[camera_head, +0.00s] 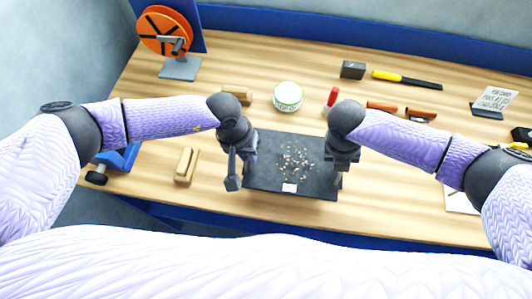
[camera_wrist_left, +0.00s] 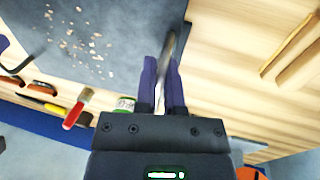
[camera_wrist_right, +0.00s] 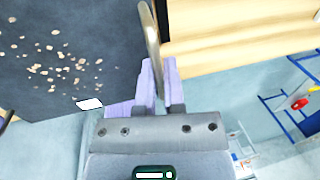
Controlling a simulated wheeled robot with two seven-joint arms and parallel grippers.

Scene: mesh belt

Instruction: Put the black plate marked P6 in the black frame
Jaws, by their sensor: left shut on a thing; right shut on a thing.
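A dark, flat rectangular plate (camera_head: 262,178) lies level between my two grippers, with pale bits scattered on it and a small white label (camera_head: 289,188) at its near edge. The label is too small to read. My left gripper (camera_head: 246,172) is shut on a thin metal rim or handle (camera_wrist_left: 167,55) at the plate's left side. My right gripper (camera_head: 339,178) is shut on a similar piece (camera_wrist_right: 149,38) at its right side. I cannot tell whether the plate touches the table. I cannot make out a black frame clearly.
Wooden blocks (camera_head: 185,165) lie left. An orange wheel (camera_head: 165,30) stands back left.

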